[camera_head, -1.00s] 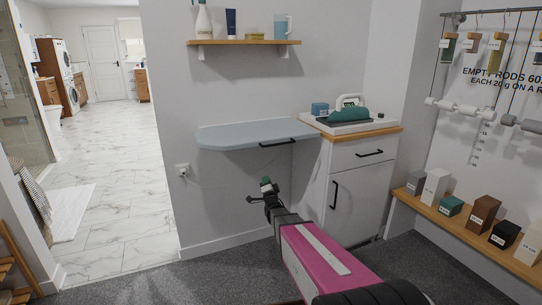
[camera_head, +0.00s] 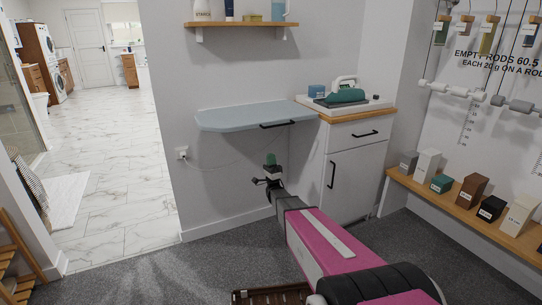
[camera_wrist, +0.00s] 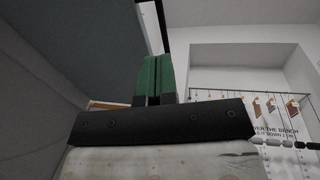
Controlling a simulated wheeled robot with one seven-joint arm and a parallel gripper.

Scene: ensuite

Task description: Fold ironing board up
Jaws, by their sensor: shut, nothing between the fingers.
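The ironing board (camera_head: 225,118) is a pale blue-grey board lying flat, out from the wall, at the left of the white cabinet. The board's underside (camera_wrist: 75,45) fills the upper left of that view. A dark bar shows above the fingers there; I cannot tell surely that it is the handle.
A shelf (camera_head: 240,24) is above. A cord runs from the wall socket (camera_head: 182,153). A brown basket (camera_head: 270,296) is on the carpet.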

